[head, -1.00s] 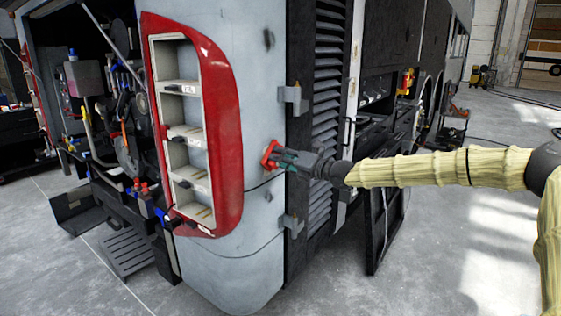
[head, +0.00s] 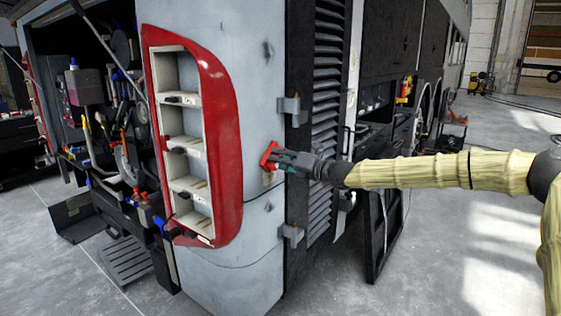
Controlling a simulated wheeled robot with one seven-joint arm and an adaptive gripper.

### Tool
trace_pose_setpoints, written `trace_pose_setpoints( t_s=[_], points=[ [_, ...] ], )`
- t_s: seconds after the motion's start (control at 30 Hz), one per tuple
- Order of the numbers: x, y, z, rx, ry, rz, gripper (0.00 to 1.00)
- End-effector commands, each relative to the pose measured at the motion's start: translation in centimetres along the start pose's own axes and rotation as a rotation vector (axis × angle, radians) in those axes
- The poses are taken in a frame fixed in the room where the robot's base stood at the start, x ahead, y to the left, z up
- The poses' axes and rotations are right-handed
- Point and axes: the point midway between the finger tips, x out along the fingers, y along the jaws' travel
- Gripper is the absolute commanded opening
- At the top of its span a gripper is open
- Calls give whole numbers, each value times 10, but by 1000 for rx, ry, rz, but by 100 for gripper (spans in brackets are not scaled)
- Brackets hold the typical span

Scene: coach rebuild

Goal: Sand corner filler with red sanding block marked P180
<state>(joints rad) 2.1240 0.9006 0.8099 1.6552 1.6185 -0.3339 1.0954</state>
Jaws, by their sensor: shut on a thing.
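The red sanding block (head: 268,157) is in my gripper (head: 285,160), which is shut on it. The block is at the coach's pale grey corner panel (head: 255,110), between the red lamp housing and the black louvred side. I cannot tell whether its face touches the panel or is just off it. A small tan patch, seemingly the corner filler (head: 268,179), shows just below the block; any part behind the block is hidden. The P180 mark is not readable from here.
The red lamp housing (head: 228,150) with open pale shelves is left of the block. An open bay with hoses is at far left. The floor (head: 430,270) at lower right is clear.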

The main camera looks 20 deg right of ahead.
Motion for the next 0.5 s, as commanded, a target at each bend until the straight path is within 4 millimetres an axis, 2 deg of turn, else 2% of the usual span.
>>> trace_pose_setpoints(
  t_s=[0.5],
  points=[
    [2, -26, -24, 0, 1, -1, 11]
  ],
)
